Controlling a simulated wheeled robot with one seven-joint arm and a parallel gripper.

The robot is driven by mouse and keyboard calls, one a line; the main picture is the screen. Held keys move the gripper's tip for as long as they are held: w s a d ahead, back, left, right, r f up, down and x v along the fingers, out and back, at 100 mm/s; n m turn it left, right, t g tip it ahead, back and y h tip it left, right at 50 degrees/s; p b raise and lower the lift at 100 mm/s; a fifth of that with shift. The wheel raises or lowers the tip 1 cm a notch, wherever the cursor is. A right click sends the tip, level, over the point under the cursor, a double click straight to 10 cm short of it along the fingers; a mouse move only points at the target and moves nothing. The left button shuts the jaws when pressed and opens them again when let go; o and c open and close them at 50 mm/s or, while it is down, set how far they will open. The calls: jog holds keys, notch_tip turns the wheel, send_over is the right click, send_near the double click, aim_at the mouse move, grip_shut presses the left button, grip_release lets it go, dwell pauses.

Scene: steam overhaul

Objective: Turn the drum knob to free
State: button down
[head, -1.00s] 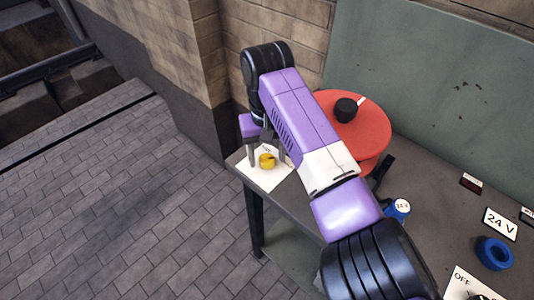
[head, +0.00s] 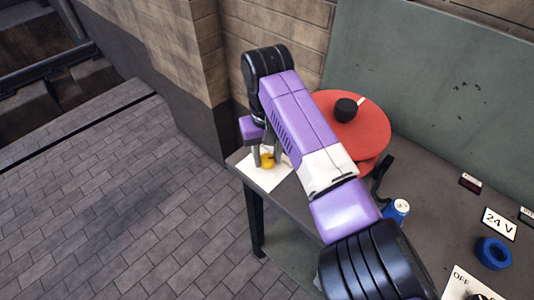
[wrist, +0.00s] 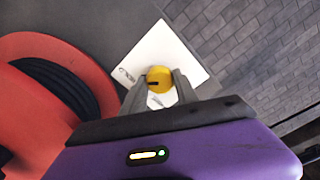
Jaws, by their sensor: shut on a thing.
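The drum knob (head: 267,160) is a small yellow knob on a white plate (head: 262,181) at the near left corner of the bench. In the wrist view my gripper (wrist: 159,88) is shut on the knob. Part of the knob is hidden by the fingers.
A red drum (head: 352,128) with a black knob (head: 346,108) on top stands right of the plate, close to my arm. A blue-and-white can (head: 396,210), a 24 V label (head: 499,223) and a blue ring (head: 494,253) are farther right. The bench edge is close to the plate.

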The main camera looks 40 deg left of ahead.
jog(key=n+p, duration=0.1)
jog(key=n, duration=0.2)
jog(key=shift+r+n+p, duration=0.15)
jog(key=shift+n+p, duration=0.25)
jog(key=n+p, duration=0.1)
jog(key=n, duration=0.3)
jog(key=shift+n, duration=0.3)
jog(key=n, duration=0.4)
jog(key=shift+n, duration=2.4)
jog(key=c, duration=0.9)
grip_release()
jog(key=shift+c, duration=0.2)
